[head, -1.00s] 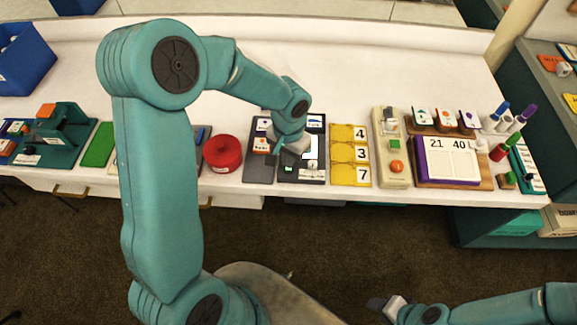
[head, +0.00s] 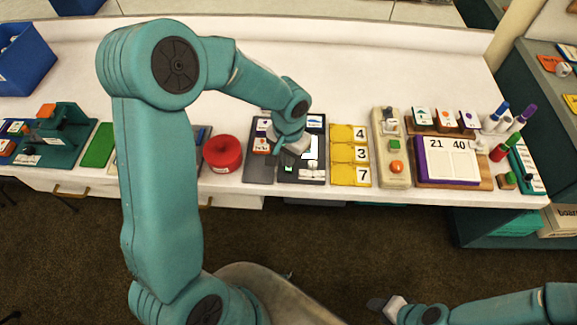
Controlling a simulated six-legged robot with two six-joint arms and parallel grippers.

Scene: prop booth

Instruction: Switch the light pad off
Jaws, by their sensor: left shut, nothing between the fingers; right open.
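The light pad, a dark board (head: 318,180) on the white bench, has a bright white panel (head: 311,153) at its middle. A small green-marked spot (head: 289,168) and a pale piece (head: 310,174) are at its lower part. My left gripper (head: 296,147) is shut and empty over the board, beside the bright panel. The wrist partly hides the board, and the fingertips are too small to tell whether they touch it. My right gripper (head: 378,304) is open and empty, low in the view, well away from the bench.
A dark board with picture cards (head: 260,172) adjoins on the left, with a red round container (head: 222,153) beyond it. A yellow number board (head: 350,177), a beige panel with an orange button (head: 396,167) and a calendar board (head: 450,165) stand right. The bench behind is clear.

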